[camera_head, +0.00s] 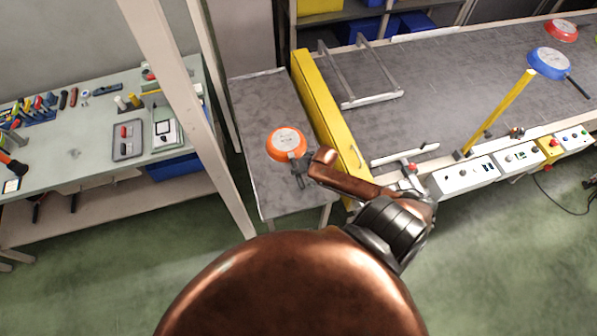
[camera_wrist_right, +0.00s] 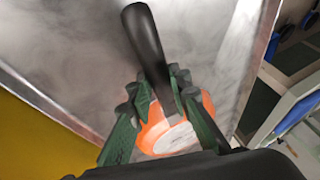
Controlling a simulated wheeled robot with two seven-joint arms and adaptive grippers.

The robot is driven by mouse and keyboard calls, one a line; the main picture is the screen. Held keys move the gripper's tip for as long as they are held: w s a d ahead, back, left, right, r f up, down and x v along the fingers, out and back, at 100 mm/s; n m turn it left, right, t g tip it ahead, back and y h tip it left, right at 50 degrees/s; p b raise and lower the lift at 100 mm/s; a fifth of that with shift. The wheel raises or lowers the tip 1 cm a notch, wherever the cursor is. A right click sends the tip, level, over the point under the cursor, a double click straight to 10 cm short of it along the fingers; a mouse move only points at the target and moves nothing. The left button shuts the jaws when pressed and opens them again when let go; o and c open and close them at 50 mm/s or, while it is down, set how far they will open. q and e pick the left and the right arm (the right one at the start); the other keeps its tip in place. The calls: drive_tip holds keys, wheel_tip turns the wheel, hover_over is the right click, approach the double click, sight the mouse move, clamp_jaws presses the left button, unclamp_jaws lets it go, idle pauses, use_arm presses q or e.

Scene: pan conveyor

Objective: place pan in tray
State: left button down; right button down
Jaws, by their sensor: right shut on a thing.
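The orange pan (camera_head: 286,140) has a pale round face turned up and is over the grey tray-like surface (camera_head: 262,98) left of the yellow bar. My right gripper (camera_head: 300,172) is beside it, at its handle. In the right wrist view, the gripper's green fingers (camera_wrist_right: 157,88) are shut on the black handle (camera_wrist_right: 143,40), which passes between them. The pan's orange body (camera_wrist_right: 157,133) shows close behind the fingers, partly hidden by them. The grey surface has a metal rim (camera_wrist_right: 262,70) there. I cannot tell whether the pan touches it. My left gripper is not in view.
The yellow bar (camera_head: 325,110) divides the grey surface from the conveyor (camera_head: 450,80). A blue pan (camera_head: 549,63) and a red pan (camera_head: 561,30) are at the conveyor's far right. Control boxes (camera_head: 465,180) line its front. A workbench with tools (camera_head: 75,155) stands left, behind a white post (camera_head: 190,110).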

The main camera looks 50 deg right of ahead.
drive_tip(key=c, duration=2.2)
unclamp_jaws()
drive_tip(key=shift+s+f, duration=0.1)
drive_tip(key=shift+f, duration=0.05)
drive_tip(key=o, duration=0.4)
drive_tip(key=v, duration=1.2)
drive_tip(key=shift+p, duration=0.45)
